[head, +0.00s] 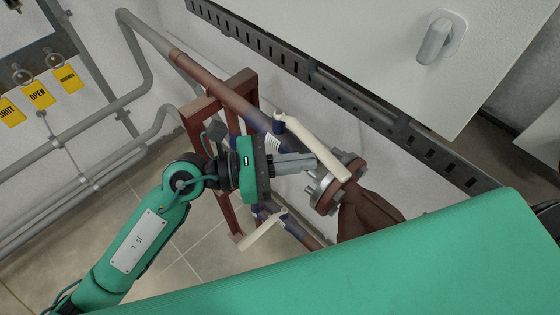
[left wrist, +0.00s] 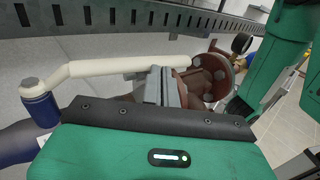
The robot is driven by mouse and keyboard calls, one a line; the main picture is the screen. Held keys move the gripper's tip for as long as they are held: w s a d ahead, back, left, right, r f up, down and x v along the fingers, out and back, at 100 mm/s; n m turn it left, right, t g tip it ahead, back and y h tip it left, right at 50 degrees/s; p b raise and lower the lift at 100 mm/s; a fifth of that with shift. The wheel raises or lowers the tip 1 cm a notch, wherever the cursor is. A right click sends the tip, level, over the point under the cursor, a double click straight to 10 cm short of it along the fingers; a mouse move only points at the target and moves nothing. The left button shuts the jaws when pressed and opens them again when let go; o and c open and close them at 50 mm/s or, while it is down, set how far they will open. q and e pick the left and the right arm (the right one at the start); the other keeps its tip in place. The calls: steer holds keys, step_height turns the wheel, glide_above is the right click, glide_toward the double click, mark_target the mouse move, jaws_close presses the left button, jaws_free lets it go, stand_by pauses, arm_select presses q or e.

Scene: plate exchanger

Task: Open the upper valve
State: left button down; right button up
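The upper valve's cream lever (head: 312,145) runs from a blue stem (head: 279,125) down to the right, roughly along its pipe. In the left wrist view the lever (left wrist: 105,68) stretches across the picture from its blue stem (left wrist: 38,105), passing just beyond my fingertips. My left gripper (head: 314,162) is beside the lever near its free end. Its fingers (left wrist: 160,72) lie close together with nothing visible between them; whether they touch the lever I cannot tell. The lower valve's cream lever (head: 262,231) is below my gripper, partly hidden. My right gripper is out of view.
A bolted flange (head: 335,182) sits right by my fingertips. A red-brown frame (head: 203,113) stands behind my left wrist. A slotted grey rail (head: 330,85) and a white cabinet (head: 390,45) are above right. Yellow tags (head: 38,94) hang at the left.

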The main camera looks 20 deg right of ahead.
arm_select(q)
steer(key=shift+w+d, duration=0.1)
steer(key=shift+d, duration=0.95)
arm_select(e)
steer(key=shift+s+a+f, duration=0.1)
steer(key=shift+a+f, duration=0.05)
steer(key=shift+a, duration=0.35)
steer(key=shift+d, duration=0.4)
